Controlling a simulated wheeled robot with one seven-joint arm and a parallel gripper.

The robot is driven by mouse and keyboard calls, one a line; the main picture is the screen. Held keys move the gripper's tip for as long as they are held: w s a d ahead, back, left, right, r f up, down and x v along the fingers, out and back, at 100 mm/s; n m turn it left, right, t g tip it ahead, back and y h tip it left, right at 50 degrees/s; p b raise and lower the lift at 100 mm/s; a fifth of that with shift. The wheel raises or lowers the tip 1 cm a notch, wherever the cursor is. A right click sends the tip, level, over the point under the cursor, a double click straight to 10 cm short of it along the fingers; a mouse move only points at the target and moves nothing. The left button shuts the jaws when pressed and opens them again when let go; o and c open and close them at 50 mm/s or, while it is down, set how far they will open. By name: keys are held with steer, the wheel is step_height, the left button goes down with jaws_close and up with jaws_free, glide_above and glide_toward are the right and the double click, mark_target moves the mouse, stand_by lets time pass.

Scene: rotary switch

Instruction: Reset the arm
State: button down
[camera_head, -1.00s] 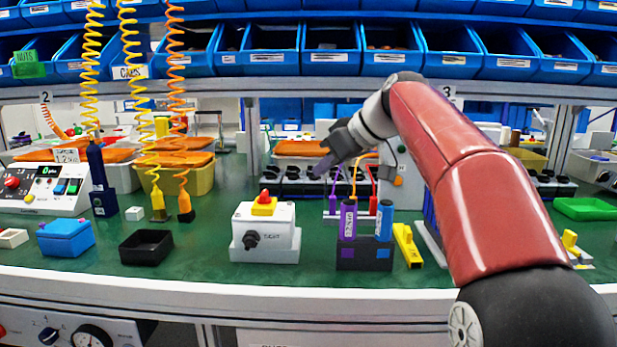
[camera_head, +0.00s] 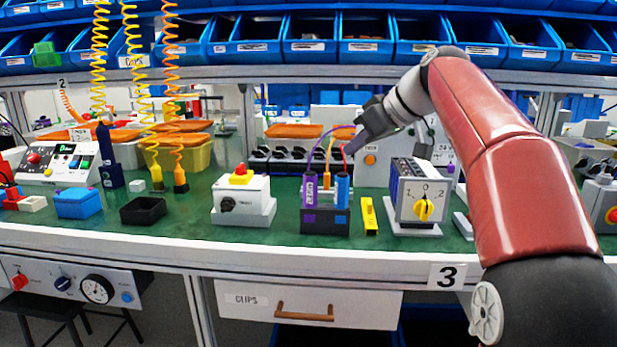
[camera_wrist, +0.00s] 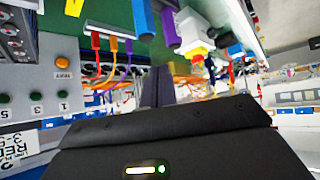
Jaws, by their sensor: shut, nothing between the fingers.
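The rotary switch is a grey box (camera_head: 408,205) with a yellow knob (camera_head: 424,208) and marks 1, 0 and 2. It stands on the green bench right of centre in the head view, just left of my red arm (camera_head: 510,170). The knob looks about upright, near 0. My gripper (camera_head: 350,149) is raised above the bench, left of and behind the switch, apart from it. Its dark fingers (camera_wrist: 161,84) are shut and empty in the wrist view. In the head view they point down and left. The switch is not clearly visible in the wrist view.
A purple and a blue cylinder stand in a dark holder (camera_head: 325,220) below the gripper. A white box with a red-yellow button (camera_head: 241,198) stands further left. A panel with buttons (camera_head: 385,160) rises behind.

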steer(key=s+d+f+m+h, duration=0.2)
steer(key=s+f+m, duration=0.1)
steer(key=s+f, duration=0.6)
steer(key=s+d+f+m+h, duration=0.2)
steer(key=s+f+m, duration=0.1)
steer(key=s+f, duration=0.6)
steer(key=s+d+f+m+g+h, duration=0.1)
steer(key=s+d+f+m+h, duration=0.1)
steer(key=s+f, duration=0.7)
steer(key=s+m+h, duration=0.1)
steer(key=s, duration=0.4)
steer(key=shift+s+d+f, duration=0.2)
steer(key=shift+s+d, duration=0.05)
steer(key=shift+d, duration=0.05)
